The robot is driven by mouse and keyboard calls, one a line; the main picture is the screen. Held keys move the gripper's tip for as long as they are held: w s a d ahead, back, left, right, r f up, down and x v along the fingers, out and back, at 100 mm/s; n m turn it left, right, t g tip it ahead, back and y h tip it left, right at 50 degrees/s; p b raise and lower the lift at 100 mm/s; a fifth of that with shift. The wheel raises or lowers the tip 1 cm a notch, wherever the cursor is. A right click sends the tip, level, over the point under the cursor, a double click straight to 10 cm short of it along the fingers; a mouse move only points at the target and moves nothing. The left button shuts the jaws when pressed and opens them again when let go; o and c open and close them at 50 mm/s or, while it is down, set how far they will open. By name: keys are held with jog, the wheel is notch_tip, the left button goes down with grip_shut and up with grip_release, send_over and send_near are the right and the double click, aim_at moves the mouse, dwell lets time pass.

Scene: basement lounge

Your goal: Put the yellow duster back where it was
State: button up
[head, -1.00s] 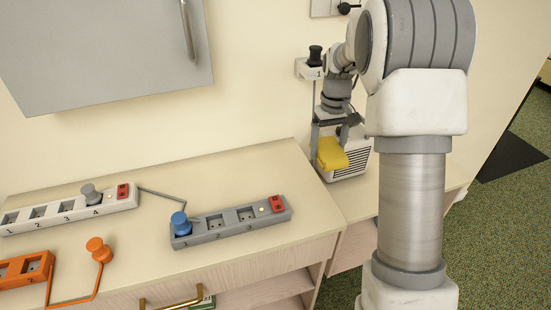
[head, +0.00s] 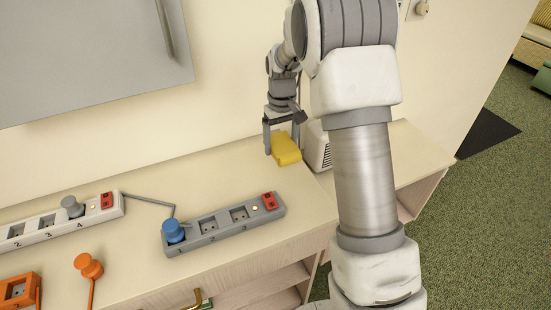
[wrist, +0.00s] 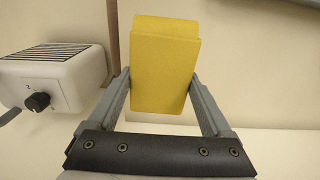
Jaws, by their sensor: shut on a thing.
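The yellow duster (head: 286,148) is a soft-looking yellow block. My gripper (head: 282,140) is shut on it and holds it over the back right part of the wooden counter (head: 215,180), left of a white vented box. In the wrist view the duster (wrist: 165,65) sits between the two grey fingers of my gripper (wrist: 160,90), its far end pointing up the picture. I cannot tell how high it is above the counter.
The white vented box (head: 317,145) with a black knob stands close beside the duster. A grey power strip (head: 225,225) with a blue plug (head: 173,230) lies nearer, with a white strip (head: 65,222) and an orange plug (head: 88,266) to the left. A grey cabinet (head: 90,50) hangs above.

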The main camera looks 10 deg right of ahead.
aim_at(276, 166)
jog(key=shift+s+a+f, duration=0.1)
jog(key=shift+a+f, duration=0.4)
jog(key=shift+a, duration=0.3)
jog(key=shift+f+b, duration=0.3)
jog(key=shift+f, duration=1.65)
jog(key=shift+f, duration=0.15)
jog(key=o, duration=1.1)
